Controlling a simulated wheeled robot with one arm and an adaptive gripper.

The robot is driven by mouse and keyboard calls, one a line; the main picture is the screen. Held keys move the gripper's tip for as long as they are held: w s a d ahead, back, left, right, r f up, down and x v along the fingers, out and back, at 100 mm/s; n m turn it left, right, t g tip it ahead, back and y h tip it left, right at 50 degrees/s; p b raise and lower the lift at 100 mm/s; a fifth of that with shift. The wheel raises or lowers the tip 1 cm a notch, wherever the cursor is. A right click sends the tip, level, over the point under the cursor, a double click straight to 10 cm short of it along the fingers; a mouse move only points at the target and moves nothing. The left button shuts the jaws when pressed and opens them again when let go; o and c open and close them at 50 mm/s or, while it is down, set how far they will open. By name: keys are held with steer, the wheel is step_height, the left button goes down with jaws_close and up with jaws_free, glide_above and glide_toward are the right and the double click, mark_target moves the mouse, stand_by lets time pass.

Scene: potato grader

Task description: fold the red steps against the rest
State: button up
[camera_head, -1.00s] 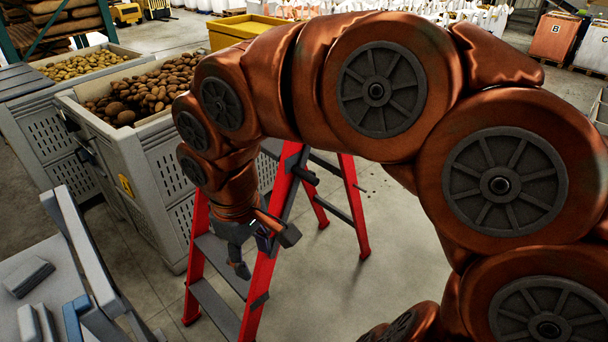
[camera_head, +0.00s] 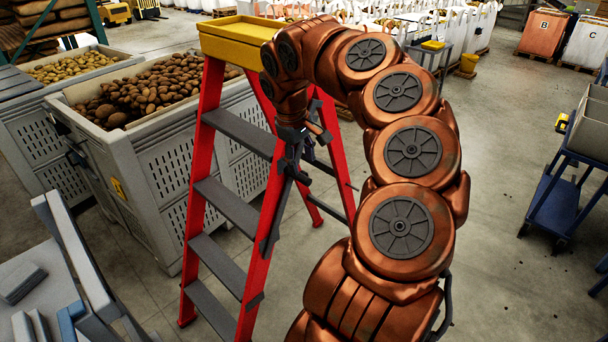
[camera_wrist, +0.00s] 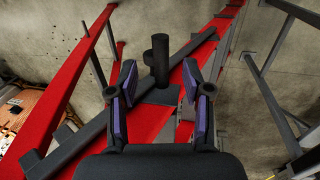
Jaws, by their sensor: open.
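The red steps (camera_head: 257,292) stand upright on the floor with dark grey treads and a yellow top (camera_head: 232,38). Their rear legs (camera_head: 338,160) are spread apart from the front frame. My gripper (camera_head: 302,150) is beside the right front rail, below the top. In the wrist view my gripper (camera_wrist: 159,75) is open. A dark upright peg (camera_wrist: 160,52) shows between its fingertips, standing by a dark bar (camera_wrist: 110,105) that lies along a red rail. I see no clear contact with the peg, and cannot tell its depth between the fingers. My arm hides part of the top and rear legs.
A grey crate of potatoes (camera_head: 170,165) stands close to the left of the steps, with another crate (camera_head: 40,135) behind it. Grey equipment (camera_head: 45,285) is at the front left. A blue cart (camera_head: 555,200) stands at right. The floor between cart and steps is clear.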

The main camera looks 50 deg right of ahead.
mark_target(304, 177)
steer(key=shift+d+f+p, duration=0.2)
steer(key=shift+f, duration=0.8)
steer(key=shift+d+f+p, duration=0.15)
steer(key=shift+d+f, duration=0.05)
steer(key=shift+f, duration=0.8)
steer(key=shift+d+f+p, duration=0.2)
steer(key=shift+f, duration=0.8)
steer(key=shift+c, duration=0.2)
jaws_close()
